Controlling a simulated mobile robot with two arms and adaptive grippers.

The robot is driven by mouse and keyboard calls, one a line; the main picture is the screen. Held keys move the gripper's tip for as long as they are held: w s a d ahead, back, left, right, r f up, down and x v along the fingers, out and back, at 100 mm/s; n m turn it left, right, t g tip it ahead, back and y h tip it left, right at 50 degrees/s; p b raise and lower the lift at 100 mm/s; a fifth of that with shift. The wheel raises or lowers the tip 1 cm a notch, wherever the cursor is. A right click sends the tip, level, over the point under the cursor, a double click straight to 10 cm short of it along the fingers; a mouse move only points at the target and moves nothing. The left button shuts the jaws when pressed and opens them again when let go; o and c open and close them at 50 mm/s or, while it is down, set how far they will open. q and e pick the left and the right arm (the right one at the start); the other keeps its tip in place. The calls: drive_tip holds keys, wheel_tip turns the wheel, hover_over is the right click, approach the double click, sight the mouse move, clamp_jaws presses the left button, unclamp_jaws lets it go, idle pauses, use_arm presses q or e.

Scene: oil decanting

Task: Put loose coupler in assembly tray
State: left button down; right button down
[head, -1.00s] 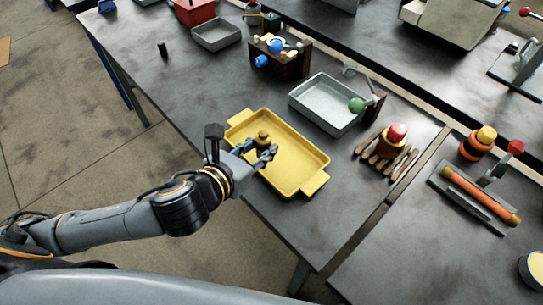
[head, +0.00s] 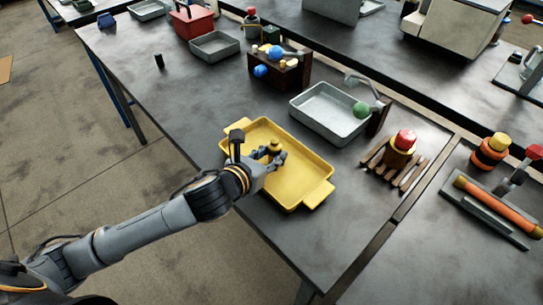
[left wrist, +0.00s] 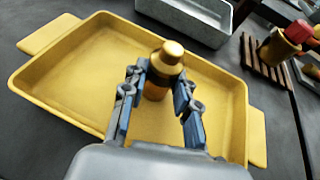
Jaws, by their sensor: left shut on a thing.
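The coupler, a small gold-topped piece with a dark band and an orange-gold lower part, shows in the head view (head: 275,146) and the left wrist view (left wrist: 171,56). It is upright within the outline of the yellow assembly tray (head: 312,165). My left gripper (head: 269,154) is shut on it, with one blue-grey finger on each side in the left wrist view (left wrist: 160,88). The coupler's lower end is partly hidden, and I cannot tell whether it touches the tray floor. My right gripper is not in view.
A slatted wooden rack with a red-topped piece (head: 404,139) is to the right. The table left of the yellow tray is mostly clear.

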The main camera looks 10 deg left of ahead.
use_arm(q)
drive_tip(key=shift+f, duration=0.2)
drive_tip(key=c, duration=1)
unclamp_jaws()
drive_tip(key=v, duration=0.9)
drive_tip(key=shift+s+a, duration=0.15)
drive_tip(key=shift+s, duration=0.1)
drive_tip(key=shift+s+a+r+p, duration=0.2)
drive_tip(key=shift+s+r+p, duration=0.2)
drive_tip(key=shift+p, duration=0.45)
drive_tip(key=shift+p+v, duration=0.55)
drive_tip(key=shift+v, duration=0.2)
drive_tip(key=shift+d, duration=0.1)
